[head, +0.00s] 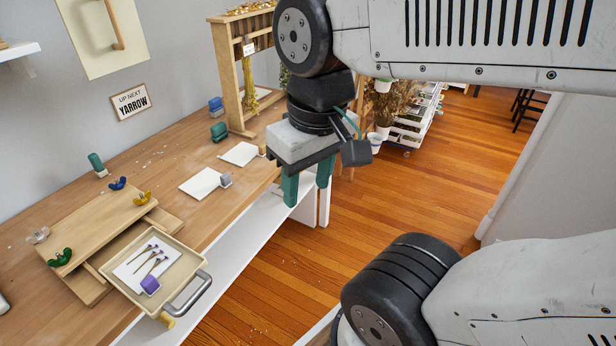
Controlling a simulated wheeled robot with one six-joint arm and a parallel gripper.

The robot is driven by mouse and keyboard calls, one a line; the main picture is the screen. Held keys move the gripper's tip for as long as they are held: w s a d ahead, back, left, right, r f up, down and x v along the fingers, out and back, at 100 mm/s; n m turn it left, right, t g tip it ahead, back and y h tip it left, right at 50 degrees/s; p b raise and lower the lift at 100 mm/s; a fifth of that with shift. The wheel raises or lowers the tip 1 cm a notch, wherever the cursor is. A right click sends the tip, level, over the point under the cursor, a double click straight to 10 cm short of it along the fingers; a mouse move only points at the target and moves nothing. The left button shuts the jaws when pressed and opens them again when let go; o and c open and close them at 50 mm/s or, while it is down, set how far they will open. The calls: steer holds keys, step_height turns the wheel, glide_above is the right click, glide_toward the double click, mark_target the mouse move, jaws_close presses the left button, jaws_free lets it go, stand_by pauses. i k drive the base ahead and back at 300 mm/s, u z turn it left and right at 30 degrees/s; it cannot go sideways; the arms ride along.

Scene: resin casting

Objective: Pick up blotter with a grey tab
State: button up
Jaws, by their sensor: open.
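A white square blotter (200,184) with a grey, slightly lilac tab (225,180) on its right side lies flat on the wooden bench near its front edge. A second white blotter (239,154) with a tan tab (262,150) lies just behind it, apart from it. My gripper (308,188) has teal fingers spread apart and pointing down. It is empty and hangs to the right of both blotters, seemingly above the bench's front edge. A third blotter (128,279) with a purple tab (150,284) lies in a cream tray and carries dried purple flowers.
The cream tray (190,252) with a metal handle overhangs the bench front at lower left, beside a wooden press (100,225) with coloured wing nuts. A wooden rack (228,80) stands behind the blotters. Small green (218,131) and blue (215,104) objects sit near the wall. The bench (165,215) around the blotters is mostly clear.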

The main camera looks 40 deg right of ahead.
mark_target(201, 186)
steer(key=z, duration=2.05)
steer(key=k, duration=1.05)
steer(key=u, duration=2)
steer(key=i, duration=1)
steer(key=u, duration=0.05)
